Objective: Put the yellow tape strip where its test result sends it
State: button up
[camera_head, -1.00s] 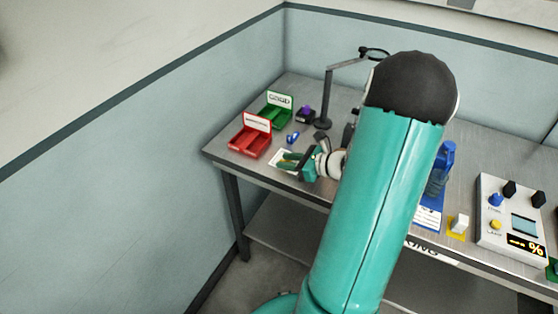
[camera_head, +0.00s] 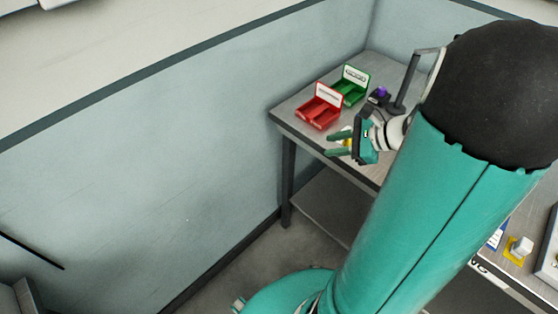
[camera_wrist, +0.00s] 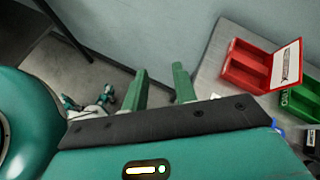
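My gripper (camera_head: 340,143) is at the table's front left corner in the head view. Its two green fingers also show in the wrist view (camera_wrist: 162,88), apart, with nothing seen between them. A small yellow patch (camera_head: 347,143) shows by the fingers in the head view; I cannot tell whether it is the tape strip or whether it lies behind them. The red bin (camera_head: 318,107) and the green bin (camera_head: 350,88), each with a white label on its raised back, stand beyond the gripper. In the wrist view the red bin (camera_wrist: 245,68) and part of the green bin (camera_wrist: 300,107) are at the right.
The grey table (camera_head: 292,119) ends close to the red bin, with a blue-grey wall behind. A dark item with a purple top (camera_head: 381,94) and a lamp stand (camera_head: 408,85) are right of the bins. A white piece on a yellow pad (camera_head: 519,250) is at lower right. My arm hides much of the table.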

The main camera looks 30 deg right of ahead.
jog(key=s+a+r+n+g+h, duration=0.1)
jog(key=s+a+r+n+h, duration=0.1)
jog(key=a+r+n, duration=0.2)
jog(key=s+a+r+n+g+h, duration=0.1)
jog(key=s+a+r+n+h, duration=0.1)
jog(key=a+n, duration=0.7)
jog(key=s+a+r+n+h, duration=0.3)
jog(key=a+r+n, duration=0.2)
jog(key=n, duration=0.5)
jog(key=a, duration=0.2)
jog(key=shift+s+a+r+n+g, duration=0.3)
jog(key=shift+s+a+n+g, duration=0.05)
jog(key=shift+s+n+g, duration=0.05)
